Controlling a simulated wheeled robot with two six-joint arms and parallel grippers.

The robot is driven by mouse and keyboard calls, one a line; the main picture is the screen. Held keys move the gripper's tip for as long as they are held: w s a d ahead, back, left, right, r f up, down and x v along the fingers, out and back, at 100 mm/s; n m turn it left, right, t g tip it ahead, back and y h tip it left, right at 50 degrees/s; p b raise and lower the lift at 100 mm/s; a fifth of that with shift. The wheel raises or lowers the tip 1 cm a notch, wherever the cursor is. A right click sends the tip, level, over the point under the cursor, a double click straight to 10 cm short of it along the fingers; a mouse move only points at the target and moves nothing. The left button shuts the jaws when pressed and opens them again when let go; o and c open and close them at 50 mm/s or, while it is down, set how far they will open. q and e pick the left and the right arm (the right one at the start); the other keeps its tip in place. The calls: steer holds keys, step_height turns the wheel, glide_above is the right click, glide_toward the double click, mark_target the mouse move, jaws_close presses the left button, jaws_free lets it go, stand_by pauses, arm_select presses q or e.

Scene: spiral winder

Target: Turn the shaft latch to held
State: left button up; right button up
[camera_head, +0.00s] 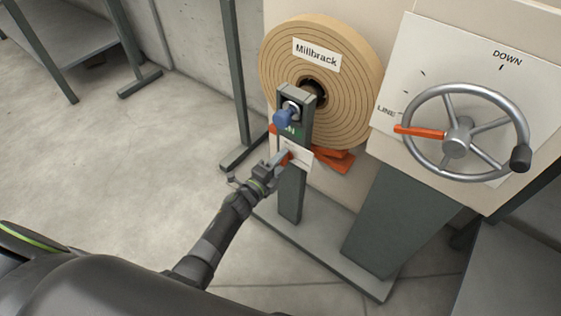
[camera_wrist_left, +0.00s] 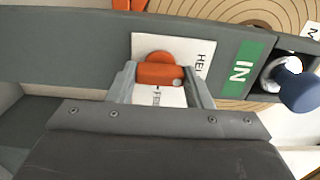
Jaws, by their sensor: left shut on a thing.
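The shaft latch is an orange-red lever (camera_wrist_left: 160,72) on a white label plate (camera_wrist_left: 198,62) with partly hidden lettering, on the front of a grey post. My left gripper (camera_wrist_left: 162,82) is shut on the latch, with one finger on each side of it. In the head view the left gripper (camera_head: 277,160) reaches the latch (camera_head: 285,158) from the lower left and covers part of it and of the plate. A blue knob (camera_head: 283,117) sits on the post above a green "IN" label (camera_wrist_left: 241,70). My right gripper is not in view.
A tan wound roll (camera_head: 350,75) labelled "Millbrack" stands behind the post. To the right, a spoked handwheel (camera_head: 458,137) with an orange pointer sits on a white panel marked "LINE" and "DOWN". Open concrete floor (camera_head: 110,160) lies to the left.

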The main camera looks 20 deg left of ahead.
arm_select(q)
steer(key=o, duration=1)
steer(key=shift+s, duration=0.1)
steer(key=shift+p+v, duration=1.15)
steer(key=shift+v, duration=7.5)
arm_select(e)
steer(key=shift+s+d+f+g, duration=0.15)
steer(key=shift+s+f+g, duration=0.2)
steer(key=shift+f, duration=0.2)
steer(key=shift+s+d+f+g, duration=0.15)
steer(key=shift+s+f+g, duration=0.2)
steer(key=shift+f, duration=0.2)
